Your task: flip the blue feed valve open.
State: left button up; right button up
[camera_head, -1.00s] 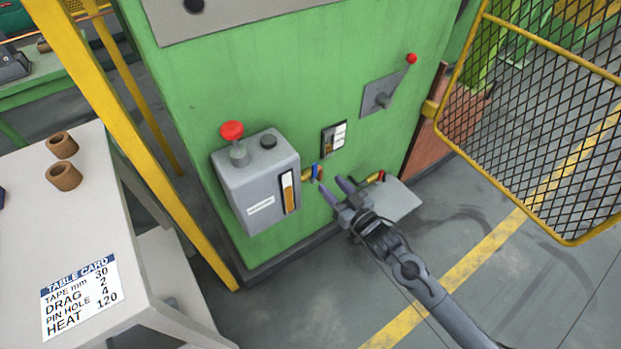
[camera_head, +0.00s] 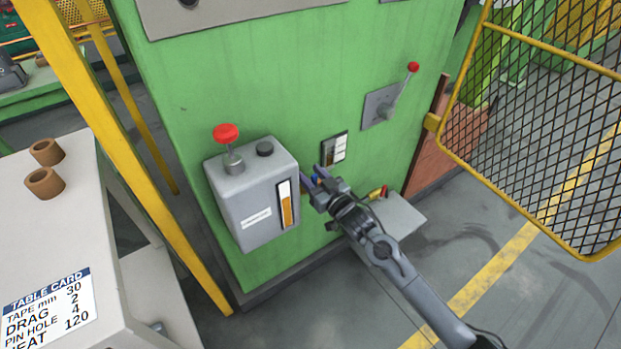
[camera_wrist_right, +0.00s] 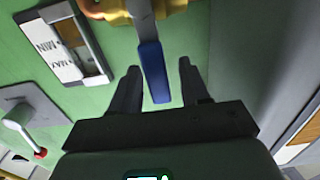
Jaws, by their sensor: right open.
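The blue feed valve handle (camera_wrist_right: 154,72) shows in the right wrist view, hanging from a brass valve body (camera_wrist_right: 110,10) on the green panel. My right gripper (camera_wrist_right: 153,88) is open, with one finger on each side of the blue handle and a visible gap to each. In the head view my right gripper (camera_head: 309,180) is at the valve, beside the grey box, and hides most of it; only a bit of blue (camera_head: 318,183) shows. My left gripper is not in view.
A grey box (camera_head: 250,195) with a red knob (camera_head: 226,133) stands left of the gripper. A red-tipped lever (camera_head: 412,68) and a MIN/MAX gauge (camera_head: 334,149) are on the panel. A red-handled valve (camera_head: 378,192) sits right, above a grey ledge (camera_head: 392,220). A yellow mesh guard (camera_head: 545,120) stands at right.

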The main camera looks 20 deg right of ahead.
jog(key=shift+w+a, duration=0.1)
jog(key=shift+w, duration=0.3)
grip_shut()
